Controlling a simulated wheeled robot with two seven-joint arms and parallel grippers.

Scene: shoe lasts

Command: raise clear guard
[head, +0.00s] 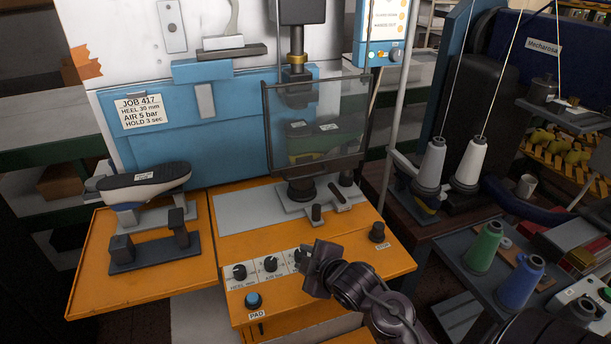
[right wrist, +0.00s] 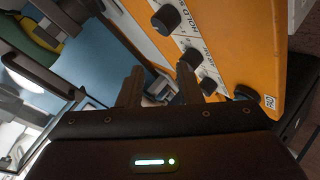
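The clear guard (head: 335,118) is a see-through panel in a thin dark frame. It stands upright in front of the blue press, and its bottom edge is above the press base. My right gripper (head: 312,258) is below and in front of the guard, close to the rightmost dial on the orange panel, and apart from the guard. In the right wrist view, its two fingers (right wrist: 158,88) stand apart with no held object visible. My left gripper is not in view.
Dials (head: 271,264) and a blue PAD button (head: 254,300) sit on the orange table front. A dark knob (head: 378,232) stands at the table's right. Thread cones (head: 468,165) stand farther right.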

